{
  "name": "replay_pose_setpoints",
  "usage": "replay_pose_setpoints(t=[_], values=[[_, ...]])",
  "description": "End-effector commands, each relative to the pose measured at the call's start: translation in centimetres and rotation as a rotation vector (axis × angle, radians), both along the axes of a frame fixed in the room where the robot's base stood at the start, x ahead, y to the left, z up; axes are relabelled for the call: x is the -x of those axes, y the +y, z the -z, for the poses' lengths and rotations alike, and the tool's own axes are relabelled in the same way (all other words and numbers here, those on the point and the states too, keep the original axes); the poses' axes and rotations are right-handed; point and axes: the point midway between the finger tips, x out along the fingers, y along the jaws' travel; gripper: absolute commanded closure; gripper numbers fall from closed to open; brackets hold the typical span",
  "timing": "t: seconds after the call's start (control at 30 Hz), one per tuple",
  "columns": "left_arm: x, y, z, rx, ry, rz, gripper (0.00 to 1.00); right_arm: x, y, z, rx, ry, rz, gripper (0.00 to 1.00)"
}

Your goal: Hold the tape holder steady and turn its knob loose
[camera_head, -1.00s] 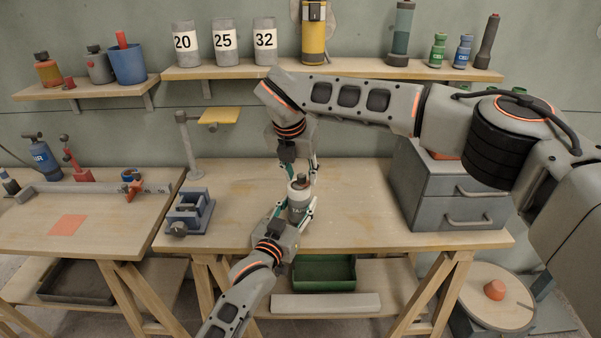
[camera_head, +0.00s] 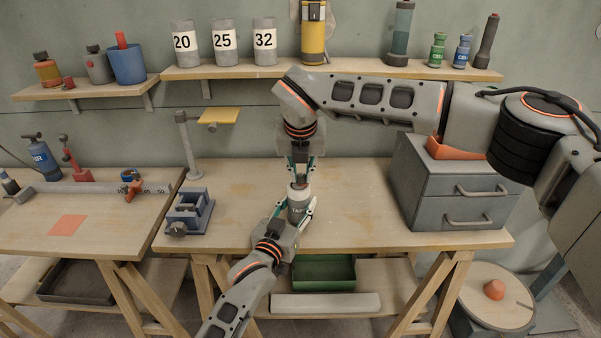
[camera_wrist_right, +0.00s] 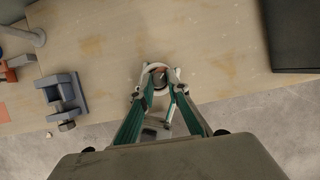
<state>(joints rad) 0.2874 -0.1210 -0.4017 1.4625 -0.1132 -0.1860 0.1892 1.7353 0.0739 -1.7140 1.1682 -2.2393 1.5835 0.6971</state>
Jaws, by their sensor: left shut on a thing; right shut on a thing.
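The tape holder (camera_head: 298,209) is a pale grey canister with dark lettering, standing upright near the front edge of the middle bench. My left gripper (camera_head: 298,216) is shut around its body from the front left. The knob (camera_head: 300,184) is a small dark reddish piece on its top. My right gripper (camera_head: 302,172) comes down from above and is shut on the knob. In the right wrist view the knob (camera_wrist_right: 158,72) shows between my right gripper's green-sided fingers (camera_wrist_right: 159,86), with the holder's pale rim around it. The fingers partly hide the knob.
A blue-grey vise (camera_head: 189,212) stands left on the same bench (camera_head: 350,222). A grey drawer cabinet (camera_head: 455,190) stands at the right. The shelf (camera_head: 340,70) behind carries numbered cups and bottles. A green bin (camera_head: 323,272) sits below. The bench between holder and cabinet is clear.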

Motion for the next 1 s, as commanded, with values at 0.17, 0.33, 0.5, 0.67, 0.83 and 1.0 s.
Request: replay_pose_setpoints(t=[0.17, 0.33, 0.5, 0.67, 0.83, 1.0], values=[[0.01, 0.0, 0.05, 0.0, 0.001, 0.0, 0.87, -0.03, -0.27, -0.02, -0.001, 0.001, -0.165, 1.0], [0.01, 0.01, 0.06, 0.0, 0.001, 0.0, 0.87, -0.08, -0.42, -0.03, -0.002, 0.0, -0.326, 1.0], [0.01, 0.01, 0.06, 0.0, 0.001, 0.0, 0.87, -0.13, -0.51, -0.02, -0.002, 0.001, -0.488, 1.0], [0.0, 0.02, 0.06, 0.0, 0.001, 0.0, 0.87, -0.16, -0.58, 0.03, -0.003, 0.002, -0.638, 1.0], [0.0, 0.02, 0.07, -0.001, 0.001, 0.0, 0.87, -0.29, -0.7, 0.0, -0.002, 0.001, -0.798, 1.0], [0.0, 0.02, 0.07, -0.001, 0.001, 0.0, 0.87, -0.41, -0.75, -0.03, -0.002, 0.003, -0.958, 1.0]])
